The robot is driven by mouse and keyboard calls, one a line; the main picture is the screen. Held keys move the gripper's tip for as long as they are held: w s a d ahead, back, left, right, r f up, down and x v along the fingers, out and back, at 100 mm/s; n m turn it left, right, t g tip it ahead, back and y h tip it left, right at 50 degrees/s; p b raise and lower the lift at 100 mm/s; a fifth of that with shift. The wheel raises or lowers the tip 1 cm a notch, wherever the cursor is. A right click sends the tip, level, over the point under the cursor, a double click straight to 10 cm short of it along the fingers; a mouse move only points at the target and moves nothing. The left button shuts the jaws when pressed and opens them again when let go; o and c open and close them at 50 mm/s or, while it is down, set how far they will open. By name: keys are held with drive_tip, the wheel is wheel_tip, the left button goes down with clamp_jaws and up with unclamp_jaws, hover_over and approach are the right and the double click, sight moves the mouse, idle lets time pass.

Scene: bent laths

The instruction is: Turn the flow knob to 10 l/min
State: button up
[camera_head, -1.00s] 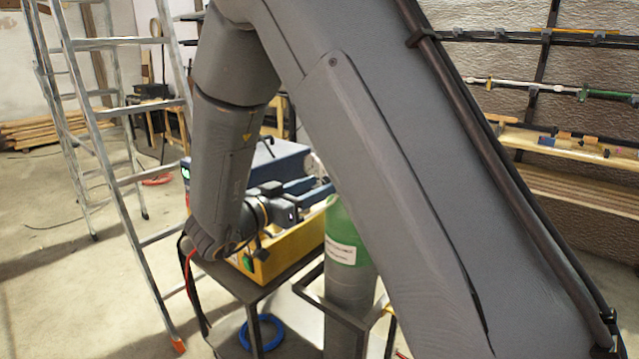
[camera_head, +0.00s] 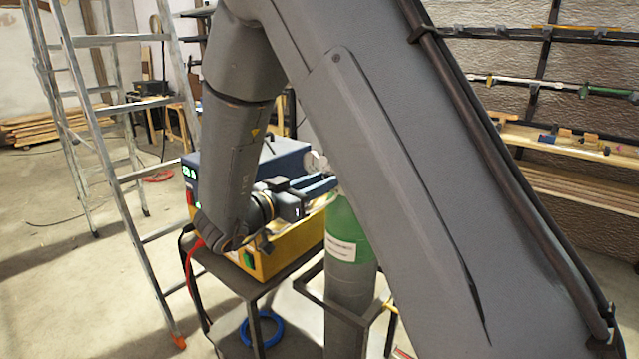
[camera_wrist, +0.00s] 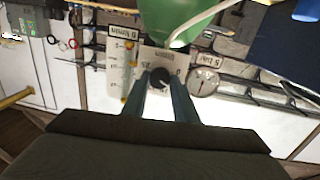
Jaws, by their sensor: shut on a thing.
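The black round flow knob (camera_wrist: 160,79) sits on a pale plate marked with a scale in the wrist view, which looks upside down. My gripper (camera_wrist: 162,84) has its two blue-grey fingers on either side of the knob, shut on it. The knob's pointer setting is too small to read surely. Next to it stand a clear flow tube with a scale (camera_wrist: 119,65) and a round dial gauge (camera_wrist: 203,82). In the head view my gripper (camera_head: 328,184) reaches right to the top of the green gas cylinder (camera_head: 342,232); the knob is hidden there.
A yellow welding machine (camera_head: 285,247) and a blue box (camera_head: 283,157) stand on a dark cart (camera_head: 262,283) beside the cylinder. A stepladder (camera_head: 125,165) stands at the left. A wall rack (camera_head: 590,91) is at the right. My arm covers much of the middle.

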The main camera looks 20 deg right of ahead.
drive_tip(key=shift+s+d+m+y+b, duration=0.15)
drive_tip(key=shift+m+b, duration=0.4)
drive_tip(key=shift+m, duration=1.5)
drive_tip(key=shift+w+a+m+y+b, duration=0.1)
drive_tip(key=shift+m+y+b, duration=0.3)
drive_tip(key=shift+m, duration=1.65)
drive_tip(key=shift+r, duration=0.1)
drive_tip(key=o, duration=1.1)
drive_tip(key=shift+c, duration=0.2)
drive_tip(key=b+v, duration=0.1)
drive_tip(key=v, duration=0.7)
drive_tip(key=shift+b, duration=0.35)
